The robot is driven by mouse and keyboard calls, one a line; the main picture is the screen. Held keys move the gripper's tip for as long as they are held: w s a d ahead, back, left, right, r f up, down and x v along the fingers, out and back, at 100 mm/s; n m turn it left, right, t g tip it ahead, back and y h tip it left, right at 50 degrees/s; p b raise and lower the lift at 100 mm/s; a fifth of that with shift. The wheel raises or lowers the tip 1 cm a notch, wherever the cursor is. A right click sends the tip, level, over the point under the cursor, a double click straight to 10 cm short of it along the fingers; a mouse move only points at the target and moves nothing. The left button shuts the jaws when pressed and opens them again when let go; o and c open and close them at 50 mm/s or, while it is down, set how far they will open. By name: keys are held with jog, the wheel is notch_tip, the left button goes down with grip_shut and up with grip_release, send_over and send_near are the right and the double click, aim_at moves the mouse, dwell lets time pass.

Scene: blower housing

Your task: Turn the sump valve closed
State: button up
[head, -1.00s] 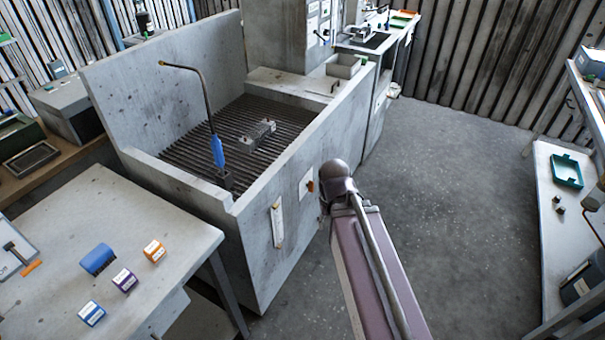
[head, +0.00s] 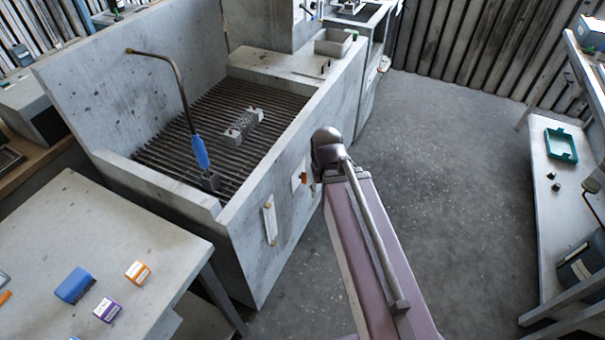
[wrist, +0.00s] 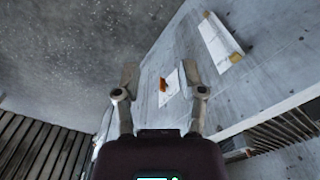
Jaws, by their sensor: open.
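The sump valve seems to be the small orange handle (wrist: 163,84) in front of a white plate (wrist: 172,90) on the grey tank wall. In the head view the orange handle (head: 304,177) shows small on the tank's outer side, just left of my arm's end. My gripper (wrist: 160,76) is open and empty in the wrist view. Its two fingers stand either side of the handle in the picture, with a gap to each. I cannot tell how far off the wall still is. In the head view my gripper is mostly hidden behind my arm.
A pale strip (head: 269,220) is fixed on the tank wall left of the valve. The tank (head: 275,180) has a slatted grate (head: 190,130) and a blue-handled wand (head: 200,152). A table (head: 100,245) with small boxes stands front left. The floor (head: 450,170) right of the tank is clear.

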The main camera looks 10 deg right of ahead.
jog(key=shift+d, duration=0.1)
jog(key=n+t+y+b, duration=1.1)
jog(key=y+b, duration=0.3)
jog(key=b, duration=3)
send_near(305, 173)
jog(key=s+d+f, duration=0.1)
jog(key=s+d, duration=0.1)
jog(key=d, duration=0.1)
jog(key=shift+d, duration=0.1)
jog(key=x, duration=1.3)
jog(key=shift+a+r, duration=0.15)
jog(key=shift+a, duration=0.25)
